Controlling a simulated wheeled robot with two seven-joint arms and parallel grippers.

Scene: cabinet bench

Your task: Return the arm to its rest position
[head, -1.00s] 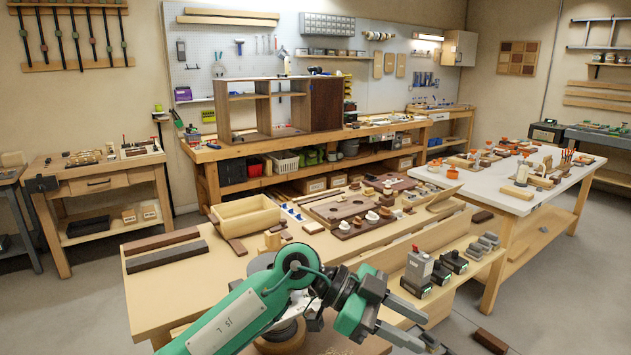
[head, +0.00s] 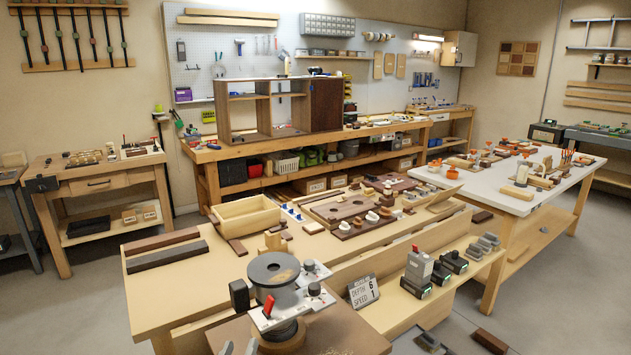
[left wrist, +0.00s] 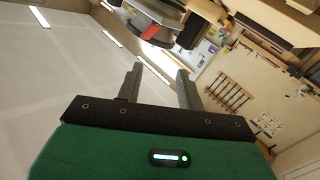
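My left gripper (left wrist: 158,88) shows in the left wrist view with its two grey fingers apart and nothing between them. In the head view, only what look like its fingertips (head: 240,347) show at the bottom edge, just in front of a router-like machine (head: 274,272). The machine has a dark round top, a light plate, black knobs and a red part. It stands upright on a brown board, apart from the fingers as far as I can tell. The rest of my left arm is out of the head view. My right gripper is in neither view.
A small sign (head: 364,291) reading depth 6, speed 1 stands right of the machine. The wooden bench (head: 185,285) carries dark strips, a wooden box (head: 246,216) and small parts behind. Battery-like blocks (head: 453,261) line its right side. A white-topped table (head: 480,184) stands further right.

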